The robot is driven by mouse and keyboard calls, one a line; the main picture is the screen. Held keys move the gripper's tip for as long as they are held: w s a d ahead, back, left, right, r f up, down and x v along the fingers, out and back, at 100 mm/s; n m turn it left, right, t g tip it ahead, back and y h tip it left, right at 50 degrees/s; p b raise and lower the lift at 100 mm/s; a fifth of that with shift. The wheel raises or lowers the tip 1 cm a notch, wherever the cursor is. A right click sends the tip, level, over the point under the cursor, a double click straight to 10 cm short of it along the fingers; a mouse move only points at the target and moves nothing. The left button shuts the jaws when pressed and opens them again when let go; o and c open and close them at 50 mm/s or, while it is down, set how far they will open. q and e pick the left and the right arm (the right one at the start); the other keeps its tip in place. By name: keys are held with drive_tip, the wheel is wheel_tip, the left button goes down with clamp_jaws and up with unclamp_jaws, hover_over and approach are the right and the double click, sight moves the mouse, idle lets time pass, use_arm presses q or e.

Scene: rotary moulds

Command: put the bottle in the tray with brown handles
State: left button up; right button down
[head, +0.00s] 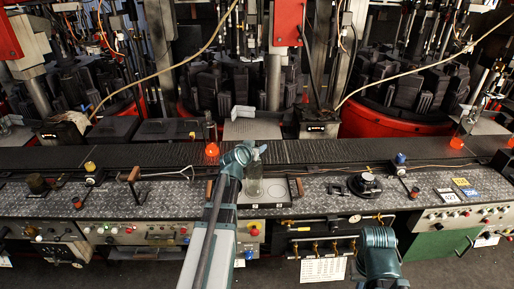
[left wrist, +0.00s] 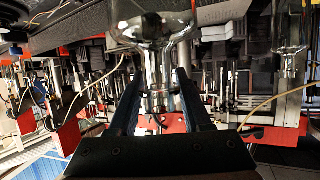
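The clear glass bottle (head: 254,180) is upright at the middle of the work counter, over the tray with brown handles (head: 277,195). I cannot tell whether its base touches the tray. The tray's brown handles show at its left and right ends. My left gripper (head: 250,152) is at the bottle's top. In the left wrist view, its two fingers (left wrist: 158,80) close around the neck of the bottle (left wrist: 152,28). My right gripper (head: 379,238) is in front of the counter, empty as far as I see; its fingers are not clear.
A wire-handled tool (head: 165,175) lies on the counter to the left, and a round black object (head: 366,185) stands to the right. Control panels with knobs line the front.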

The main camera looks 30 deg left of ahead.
use_arm(q)
drive_tip(key=o, duration=0.3)
drive_tip(key=shift+o, duration=0.2)
drive_tip(key=shift+r, duration=0.1)
drive_tip(key=shift+s+r+p, duration=0.1)
drive_tip(key=shift+r+p, duration=0.1)
drive_tip(key=shift+p, duration=0.1)
drive_tip(key=p+v, duration=0.4)
drive_tip(key=v, duration=0.7)
drive_tip(key=shift+s, duration=0.35)
drive_tip(key=shift+r, duration=0.1)
